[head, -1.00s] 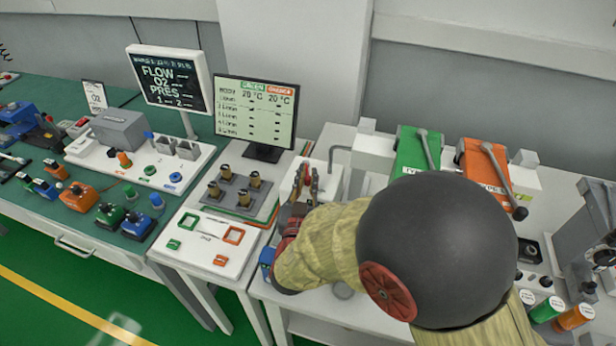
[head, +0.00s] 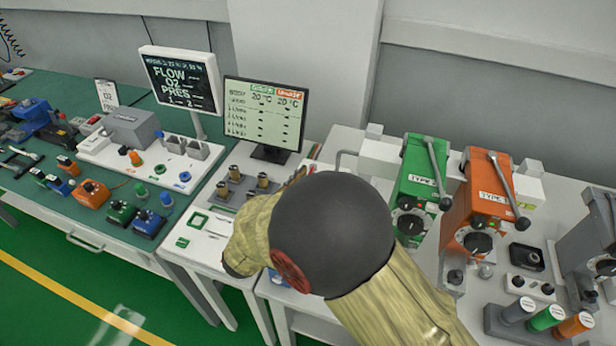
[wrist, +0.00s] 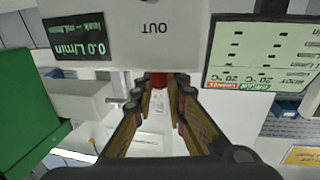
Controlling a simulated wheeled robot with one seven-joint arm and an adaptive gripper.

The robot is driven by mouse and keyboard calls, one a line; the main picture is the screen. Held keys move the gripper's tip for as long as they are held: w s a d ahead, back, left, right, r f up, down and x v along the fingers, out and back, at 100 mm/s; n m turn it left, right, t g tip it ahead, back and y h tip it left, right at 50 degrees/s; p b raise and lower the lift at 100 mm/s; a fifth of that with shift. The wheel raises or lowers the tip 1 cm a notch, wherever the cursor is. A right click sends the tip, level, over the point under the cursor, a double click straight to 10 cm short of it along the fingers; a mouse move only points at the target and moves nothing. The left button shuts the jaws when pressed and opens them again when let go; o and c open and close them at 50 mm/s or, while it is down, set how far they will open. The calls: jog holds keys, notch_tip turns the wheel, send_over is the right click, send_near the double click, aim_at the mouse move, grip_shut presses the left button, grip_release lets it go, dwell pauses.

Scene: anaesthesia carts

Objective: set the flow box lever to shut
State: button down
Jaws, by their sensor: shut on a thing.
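The flow box (wrist: 155,30) is a white box in the wrist view, with "OUT" on its face and a dark display reading 0.0 L/min. A small red part, which looks like its lever (wrist: 158,79), shows below the face between my fingertips. My gripper (wrist: 160,92) is shut on this red lever, one finger on each side. The lever's full length and angle are hidden. In the head view my arm covers the gripper and most of the flow box.
A monitor (head: 264,115) stands behind my arm. Green (head: 420,175) and orange (head: 480,195) vaporizer-like units stand to the right. A tray with brass-coloured knobs (head: 235,172) is close on the left. The green-topped bench (head: 85,225) lies further left.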

jog(key=shift+d+h, duration=0.2)
jog(key=shift+h, duration=0.2)
jog(key=c, duration=2)
grip_release()
jog(key=shift+d, duration=0.1)
jog(key=shift+c, duration=0.2)
jog(key=o, duration=0.3)
jog(key=shift+a, duration=0.25)
jog(key=v, duration=1.2)
jog(key=shift+r, duration=0.2)
